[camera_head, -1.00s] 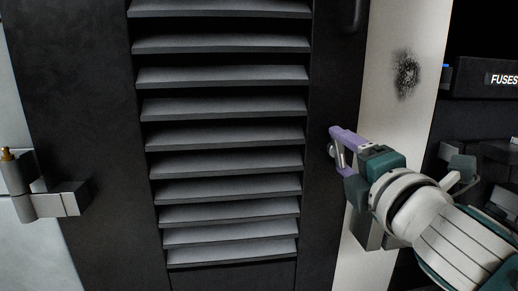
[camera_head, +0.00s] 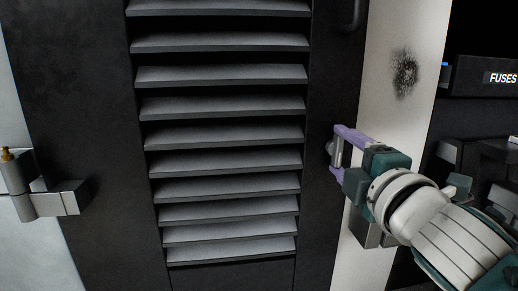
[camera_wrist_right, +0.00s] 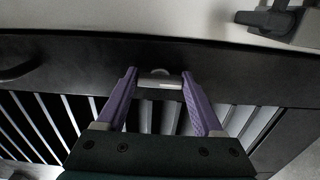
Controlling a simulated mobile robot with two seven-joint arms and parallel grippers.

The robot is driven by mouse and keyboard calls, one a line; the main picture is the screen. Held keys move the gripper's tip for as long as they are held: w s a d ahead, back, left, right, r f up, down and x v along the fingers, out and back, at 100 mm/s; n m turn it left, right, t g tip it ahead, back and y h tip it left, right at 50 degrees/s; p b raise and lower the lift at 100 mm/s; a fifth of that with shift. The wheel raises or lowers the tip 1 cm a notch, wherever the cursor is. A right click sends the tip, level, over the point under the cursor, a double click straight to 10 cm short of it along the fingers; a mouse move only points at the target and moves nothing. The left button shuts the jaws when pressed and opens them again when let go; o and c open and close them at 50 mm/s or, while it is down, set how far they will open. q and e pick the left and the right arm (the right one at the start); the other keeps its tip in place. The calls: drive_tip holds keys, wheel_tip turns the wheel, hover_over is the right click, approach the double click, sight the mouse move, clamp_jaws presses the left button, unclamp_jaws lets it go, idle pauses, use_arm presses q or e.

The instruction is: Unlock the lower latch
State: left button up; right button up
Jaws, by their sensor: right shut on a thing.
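The lower latch (camera_head: 331,147) is a small silvery piece on the right edge of the dark louvred door. Most of it is hidden behind the fingers in the head view. In the right wrist view the latch (camera_wrist_right: 160,82) shows as a short metal bar between the purple fingertips. My right gripper (camera_head: 340,154) comes in from the right and is shut on the latch. It also shows in the right wrist view (camera_wrist_right: 163,88), with a finger at each end of the bar. My left gripper is not in view.
The dark door (camera_head: 82,120) has grey slats (camera_head: 222,105) and a hinge (camera_head: 52,201) at left. A dark handle (camera_head: 355,14) is above the gripper. A pale post (camera_head: 398,35) with a black smudge stands at right, beside a box marked FUSES (camera_head: 480,78).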

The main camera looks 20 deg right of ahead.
drive_tip(key=o, duration=1.4)
drive_tip(key=p+v, duration=0.1)
drive_tip(key=v, duration=0.9)
drive_tip(key=shift+w, duration=0.1)
